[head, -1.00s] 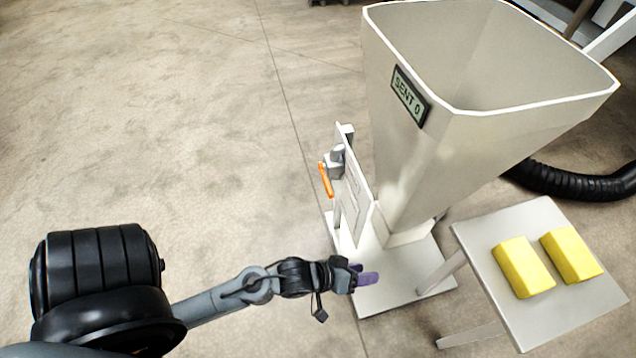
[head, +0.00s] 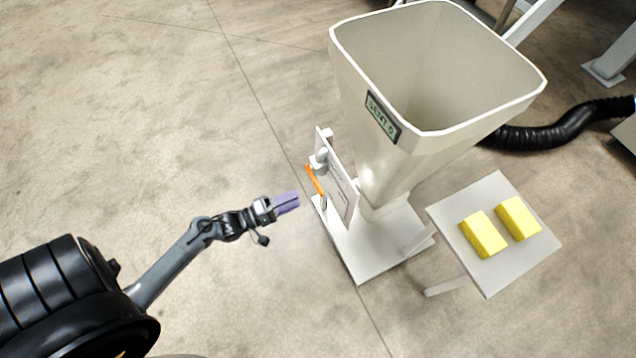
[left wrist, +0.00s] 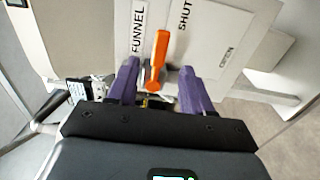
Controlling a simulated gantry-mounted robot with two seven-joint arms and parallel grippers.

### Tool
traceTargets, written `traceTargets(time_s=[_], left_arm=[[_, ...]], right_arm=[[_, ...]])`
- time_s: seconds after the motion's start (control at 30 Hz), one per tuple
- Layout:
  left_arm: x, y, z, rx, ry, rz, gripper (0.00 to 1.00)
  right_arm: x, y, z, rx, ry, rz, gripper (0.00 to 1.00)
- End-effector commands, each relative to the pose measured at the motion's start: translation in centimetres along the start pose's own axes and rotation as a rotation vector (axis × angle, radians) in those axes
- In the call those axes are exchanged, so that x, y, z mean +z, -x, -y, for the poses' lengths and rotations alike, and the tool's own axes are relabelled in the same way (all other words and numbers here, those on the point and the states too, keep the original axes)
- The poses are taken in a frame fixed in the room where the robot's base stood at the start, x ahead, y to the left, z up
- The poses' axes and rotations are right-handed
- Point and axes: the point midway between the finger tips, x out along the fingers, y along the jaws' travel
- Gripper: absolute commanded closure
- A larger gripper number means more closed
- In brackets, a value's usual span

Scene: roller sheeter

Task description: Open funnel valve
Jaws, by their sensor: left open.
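The funnel (head: 400,90) is a large beige hopper on a white base, with a small display on its side. A white panel (head: 340,182) stands at its left and carries an orange valve handle (head: 315,180). In the left wrist view the orange handle (left wrist: 158,56) shows between my left gripper's purple fingers, with the labels "FUNNEL", "SHUT" and "OPEN" on the panel around it. The handle points toward the "SHUT" side. My left gripper (head: 290,202) is open, a little short of the handle in the head view; contact cannot be told. My right gripper is not in view.
A small white table (head: 490,275) with two yellow blocks (head: 500,228) stands right of the funnel. A black ribbed hose (head: 550,132) lies on the floor behind. The floor left of the panel is clear.

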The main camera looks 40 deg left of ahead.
Motion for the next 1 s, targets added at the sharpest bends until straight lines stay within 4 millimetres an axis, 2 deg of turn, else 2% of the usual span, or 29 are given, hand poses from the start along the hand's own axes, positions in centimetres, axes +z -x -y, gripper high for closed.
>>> traceTargets(time_s=[0.4, 0.6, 0.8, 1.0], left_arm=[[0.0, -6.2, 0.4, 0.002, -0.002, 0.0, 0.5], [0.0, -8.8, 0.3, 0.002, -0.003, -0.001, 0.5], [0.0, -9.9, 0.1, -0.001, -0.003, -0.001, 0.5], [0.0, -10.1, 0.1, -0.001, -0.002, -0.001, 0.5]], right_arm=[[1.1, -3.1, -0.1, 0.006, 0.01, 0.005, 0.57], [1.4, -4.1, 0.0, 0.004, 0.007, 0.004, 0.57], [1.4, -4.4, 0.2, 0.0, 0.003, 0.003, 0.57], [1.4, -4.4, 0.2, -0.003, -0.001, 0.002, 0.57]])
